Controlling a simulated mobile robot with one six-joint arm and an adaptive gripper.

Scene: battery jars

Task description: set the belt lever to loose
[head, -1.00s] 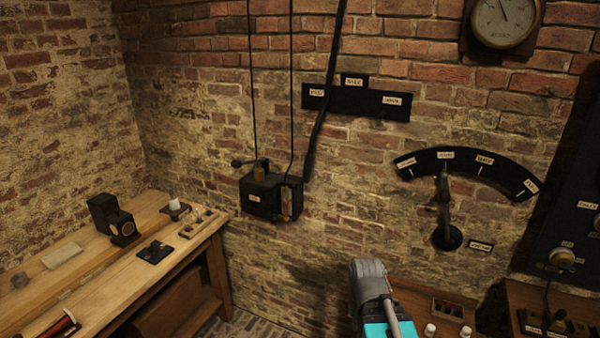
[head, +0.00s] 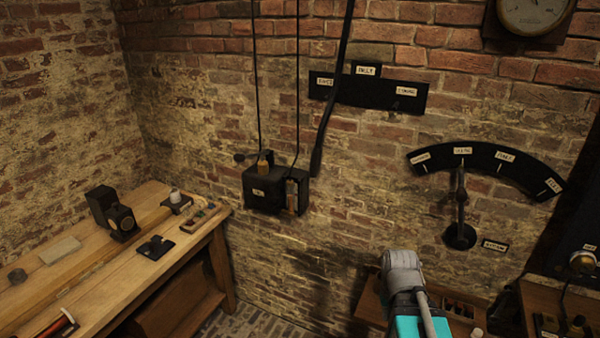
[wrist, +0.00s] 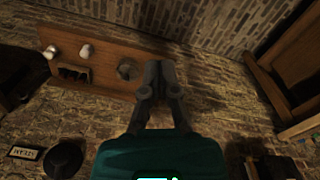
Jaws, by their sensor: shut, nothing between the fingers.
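A long black lever (head: 330,110), which I take for the belt lever, hangs down the brick wall, its lower end free and tilted left. It crosses a black plate (head: 400,98) with three white labels, passing between the left and middle ones; their lettering is too small to read surely. My gripper (wrist: 158,72) shows in the wrist view with its fingers together and empty, apart from the lever. In the head view only my grey and teal arm parts show, below and right of the lever; the fingers are hidden there.
A curved four-label scale with an upright lever (head: 460,210) is on the wall to the right. A black box (head: 268,190) with a small handle is mounted left of the long lever's end. A wooden workbench (head: 190,250) stands left. A small shelf (wrist: 105,65) lies near my gripper.

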